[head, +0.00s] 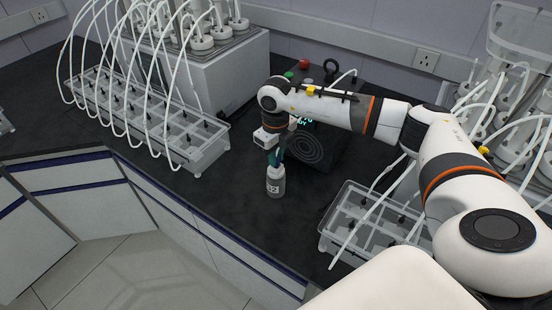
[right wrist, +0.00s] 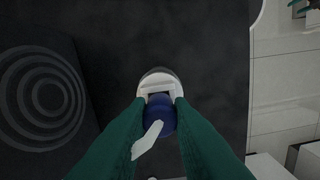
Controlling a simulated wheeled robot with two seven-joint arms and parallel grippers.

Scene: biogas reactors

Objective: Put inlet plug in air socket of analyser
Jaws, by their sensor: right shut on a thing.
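My right gripper (head: 275,156) reaches down in front of the analyser (head: 310,150). Its green fingers (right wrist: 160,108) are shut on a blue and white piece (right wrist: 160,112) with a pale stem. I cannot tell whether this is the inlet plug. A white bottle (head: 275,184) with a dark label stands upright right below the fingertips; it also shows in the wrist view (right wrist: 158,75). The analyser is a black box with concentric rings (right wrist: 42,100) on its face. My arm hides part of it, and I cannot make out its air socket. A green tip (right wrist: 304,7), perhaps my left gripper, shows in the wrist view.
A clear tube rack (head: 150,122) with white hoses stands at the left, below a reactor unit (head: 205,70). Another rack (head: 370,222) stands at the right. The dark bench (head: 215,190) is clear left of the bottle; its front edge is close.

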